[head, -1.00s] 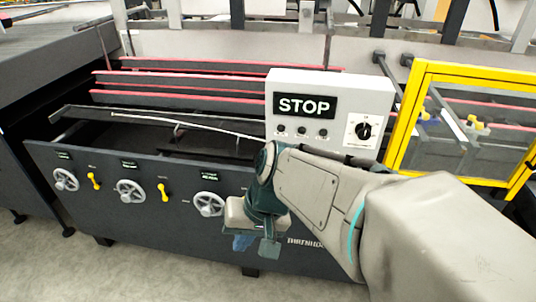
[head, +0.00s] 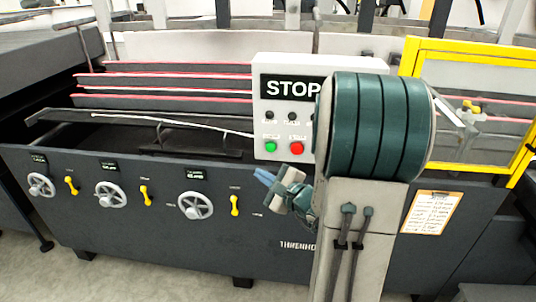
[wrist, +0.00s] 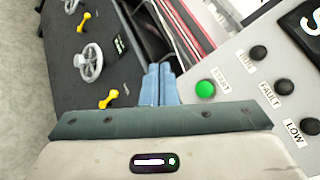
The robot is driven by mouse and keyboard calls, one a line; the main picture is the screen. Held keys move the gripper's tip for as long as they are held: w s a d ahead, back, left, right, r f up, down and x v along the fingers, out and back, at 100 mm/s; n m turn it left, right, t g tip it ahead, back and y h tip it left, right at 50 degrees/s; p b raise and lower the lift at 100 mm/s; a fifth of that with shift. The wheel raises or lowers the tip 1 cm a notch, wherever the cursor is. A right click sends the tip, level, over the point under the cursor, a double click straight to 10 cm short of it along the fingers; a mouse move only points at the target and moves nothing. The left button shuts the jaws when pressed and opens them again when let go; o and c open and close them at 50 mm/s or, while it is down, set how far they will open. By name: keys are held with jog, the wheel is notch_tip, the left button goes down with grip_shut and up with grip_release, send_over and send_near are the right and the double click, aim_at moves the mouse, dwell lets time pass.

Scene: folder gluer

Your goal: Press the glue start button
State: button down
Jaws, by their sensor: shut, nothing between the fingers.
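The white control box (head: 262,95) stands on the machine with a black STOP sign on it. The green start button (head: 271,145) is at its lower left, with a red button (head: 296,147) to its right. In the wrist view the green button (wrist: 205,89) is labelled START and sits just right of the fingers. My gripper (head: 262,175) is shut and empty, with blue fingertips below and slightly left of the green button. The fingertips also show in the wrist view (wrist: 160,70), apart from the button in the picture. My arm hides the box's right part.
Handwheels (head: 196,205) and yellow levers (head: 235,205) line the dark front panel. A yellow-framed guard (head: 470,50) is at right, above a clipboard (head: 431,212). In the wrist view, dark indicators (wrist: 258,53) lie beyond the green button.

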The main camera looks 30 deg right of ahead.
aim_at(271, 147)
jog(key=shift+d+f+m+h, duration=0.3)
jog(key=shift+d+m+h, duration=0.15)
jog(key=shift+d, duration=0.35)
jog(key=shift+w, duration=0.1)
jog(key=shift+w+d+p, duration=0.2)
jog(key=shift+w+d, duration=0.6)
jog(key=shift+w, duration=0.4)
jog(key=shift+w+d+p, duration=0.25)
jog(key=shift+w+d, duration=0.6)
jog(key=shift+w, duration=0.4)
jog(key=shift+w+d+p, duration=0.2)
jog(key=shift+w+d, duration=0.6)
jog(key=shift+w, duration=0.4)
jog(key=shift+w+d+b, duration=0.25)
jog(key=shift+w+b, duration=0.1)
jog(key=shift+b, duration=0.05)
